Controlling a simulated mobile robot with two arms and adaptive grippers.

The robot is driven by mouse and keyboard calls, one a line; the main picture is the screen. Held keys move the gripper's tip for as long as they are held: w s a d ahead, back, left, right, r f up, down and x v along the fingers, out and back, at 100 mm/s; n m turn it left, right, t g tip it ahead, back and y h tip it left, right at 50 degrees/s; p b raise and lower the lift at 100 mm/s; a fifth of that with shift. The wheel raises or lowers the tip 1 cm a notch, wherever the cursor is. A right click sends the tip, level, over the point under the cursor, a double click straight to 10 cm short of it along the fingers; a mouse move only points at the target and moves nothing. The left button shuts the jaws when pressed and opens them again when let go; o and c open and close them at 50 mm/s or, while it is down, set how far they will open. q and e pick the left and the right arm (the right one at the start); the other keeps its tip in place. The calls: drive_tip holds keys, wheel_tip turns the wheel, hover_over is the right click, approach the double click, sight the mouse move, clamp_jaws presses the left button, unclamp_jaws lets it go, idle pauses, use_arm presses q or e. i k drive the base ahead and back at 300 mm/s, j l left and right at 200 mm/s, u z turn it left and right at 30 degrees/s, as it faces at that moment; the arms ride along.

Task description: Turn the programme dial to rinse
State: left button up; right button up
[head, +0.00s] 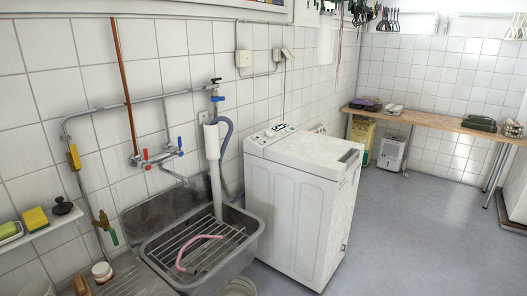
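A white top-loading washing machine (300,200) stands against the tiled wall, right of the sink. Its control panel (277,130) is along the back edge of its top, on the wall side. A small round programme dial (270,133) seems to show on that panel. It is too small to read its markings or where it points. The machine's lid looks shut. Neither of my grippers is in view.
A grey sink (252,232) with a rack and a pink hose (183,250) adjoins the machine on the left. A grey drain hose (226,150) hangs between them. A wooden bench (440,120) runs along the back. The floor right of the machine (410,230) is clear.

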sight(269, 134)
drive_tip(key=i+j, duration=0.15)
drive_tip(key=i, duration=0.2)
drive_tip(key=i+j+z, duration=0.15)
drive_tip(key=i, duration=0.25)
drive_tip(key=i+j, duration=0.2)
drive_tip(key=i, duration=0.15)
drive_tip(key=z, duration=0.05)
